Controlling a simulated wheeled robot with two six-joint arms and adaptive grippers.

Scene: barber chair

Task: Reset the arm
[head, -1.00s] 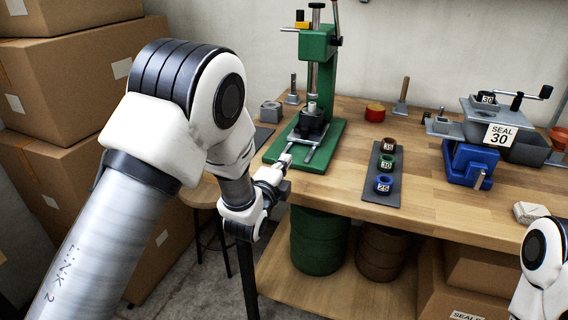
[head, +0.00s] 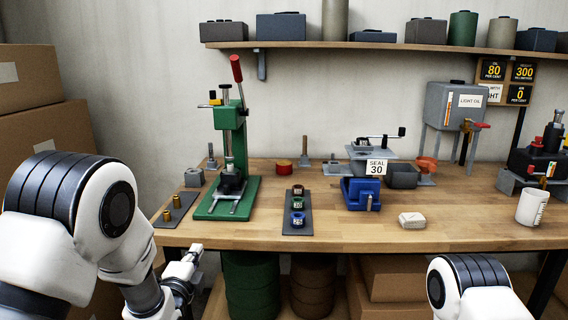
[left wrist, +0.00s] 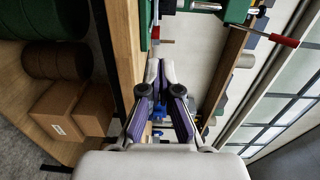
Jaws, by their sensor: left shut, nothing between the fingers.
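My left gripper (head: 194,251) is low at the left, in front of the workbench's front edge and below the green press (head: 230,155). In the left wrist view its two fingers (left wrist: 160,68) come together at the tips, shut with nothing between them. My left arm fills the lower left of the head view. Only a white and black link of my right arm shows at the lower right. My right gripper is out of view.
The wooden workbench (head: 400,237) holds a dark strip (head: 297,229) with several rings, a blue vise (head: 360,195), a white block (head: 412,220) and a white cup (head: 531,207). Cardboard boxes (head: 40,140) stand at the left. Drums and boxes sit under the bench.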

